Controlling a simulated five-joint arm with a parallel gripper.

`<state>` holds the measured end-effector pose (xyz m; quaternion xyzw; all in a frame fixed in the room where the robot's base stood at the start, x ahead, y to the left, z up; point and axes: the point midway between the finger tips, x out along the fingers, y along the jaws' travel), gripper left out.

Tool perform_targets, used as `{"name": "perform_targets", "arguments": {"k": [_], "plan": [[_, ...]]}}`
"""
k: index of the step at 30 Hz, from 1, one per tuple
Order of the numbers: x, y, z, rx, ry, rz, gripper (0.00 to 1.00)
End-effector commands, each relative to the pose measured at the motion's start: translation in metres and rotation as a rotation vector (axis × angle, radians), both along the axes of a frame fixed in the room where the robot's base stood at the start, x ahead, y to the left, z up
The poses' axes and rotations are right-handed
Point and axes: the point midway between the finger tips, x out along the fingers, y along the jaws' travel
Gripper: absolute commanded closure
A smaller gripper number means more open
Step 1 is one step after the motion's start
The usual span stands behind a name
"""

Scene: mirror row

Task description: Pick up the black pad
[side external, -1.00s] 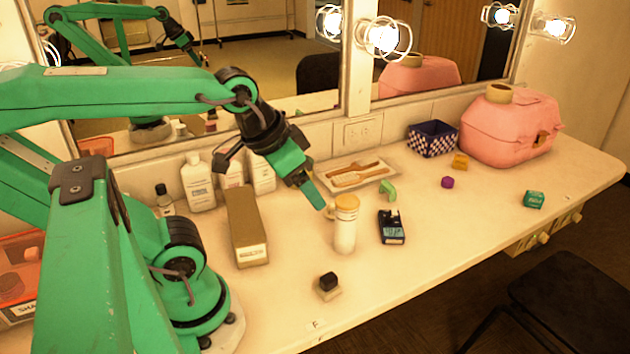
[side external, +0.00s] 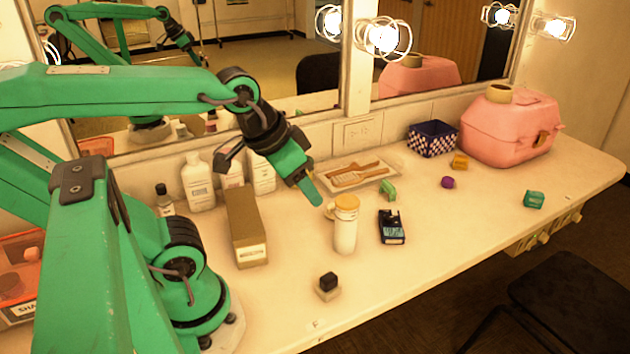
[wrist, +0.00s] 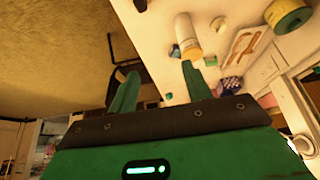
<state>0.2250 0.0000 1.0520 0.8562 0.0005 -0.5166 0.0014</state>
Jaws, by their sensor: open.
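A small black block (side external: 328,280) on a pale base stands near the front edge of the table in the side view. It is the likeliest black pad, but its kind is hard to tell at this size. My gripper (side external: 318,200) is held above the table, up and left of the bottle in the picture and well apart from the black block. In the wrist view its two green fingers (wrist: 157,72) are spread, with nothing between them. I cannot make out the black block for certain in the wrist view.
A brush tray (side external: 356,178) and pink case (side external: 510,130) are farther back.

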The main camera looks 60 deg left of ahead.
Motion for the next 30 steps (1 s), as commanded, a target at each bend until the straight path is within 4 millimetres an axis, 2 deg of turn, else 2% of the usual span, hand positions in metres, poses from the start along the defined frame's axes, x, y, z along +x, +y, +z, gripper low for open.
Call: {"name": "perform_targets", "arguments": {"k": [5, 11, 21, 30], "plan": [[0.006, -0.002, -0.010, -0.009, 0.042, 0.009, 0.51], [0.019, -0.007, -0.034, -0.026, 0.131, 0.034, 0.51], [0.036, -0.019, -0.090, -0.045, 0.315, 0.094, 0.51], [0.039, -0.028, -0.135, -0.042, 0.448, 0.145, 0.51]]}}
